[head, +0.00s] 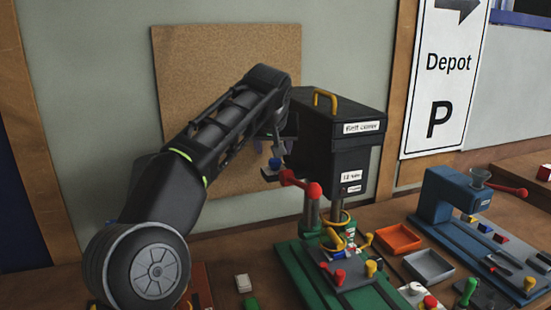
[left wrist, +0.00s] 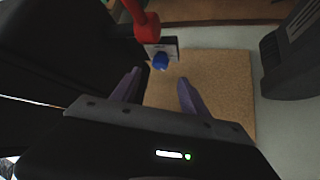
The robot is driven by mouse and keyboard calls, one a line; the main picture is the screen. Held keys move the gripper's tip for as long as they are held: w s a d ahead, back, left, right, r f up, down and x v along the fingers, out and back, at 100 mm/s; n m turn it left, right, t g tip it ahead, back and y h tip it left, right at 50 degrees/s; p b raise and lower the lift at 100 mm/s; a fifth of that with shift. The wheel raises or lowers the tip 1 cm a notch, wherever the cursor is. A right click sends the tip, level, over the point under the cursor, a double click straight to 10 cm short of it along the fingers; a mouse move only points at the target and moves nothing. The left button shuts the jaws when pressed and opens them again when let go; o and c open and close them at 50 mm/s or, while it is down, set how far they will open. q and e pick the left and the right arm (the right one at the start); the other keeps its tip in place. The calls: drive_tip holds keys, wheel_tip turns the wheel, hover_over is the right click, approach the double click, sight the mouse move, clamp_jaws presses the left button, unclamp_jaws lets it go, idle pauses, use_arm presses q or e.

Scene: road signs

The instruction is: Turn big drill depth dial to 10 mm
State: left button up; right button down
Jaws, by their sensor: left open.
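The big drill (head: 338,140) is a black press on a green base, with a yellow handle on top and white labels whose text is too small to read surely. A small blue knob (head: 276,165), which looks like the depth dial, sits on a plate at its left side. In the left wrist view the blue knob (left wrist: 160,62) shows ahead of the fingertips, on a plate with a pale label. My left gripper (left wrist: 159,78) is open, with purple fingers pointing toward the knob and apparently apart from it. The dial's marks cannot be read. My right gripper is not in view.
A red lever (head: 300,184) reaches out just below the knob; its red part (left wrist: 147,25) is close beyond the fingers. A cork board (head: 225,60) hangs behind. A smaller blue drill (head: 450,195), an orange tray (head: 399,239) and a grey tray (head: 429,266) stand right.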

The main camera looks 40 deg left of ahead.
sight(275, 161)
use_arm(q)
drive_tip(key=p+x, duration=0.1)
drive_tip(key=x, duration=0.6)
drive_tip(key=shift+w+a+f+p, duration=0.1)
drive_tip(key=shift+w+f+p, duration=0.1)
drive_tip(key=shift+p, duration=0.15)
drive_tip(key=shift+s, duration=0.1)
drive_tip(key=shift+c, duration=0.3)
clamp_jaws()
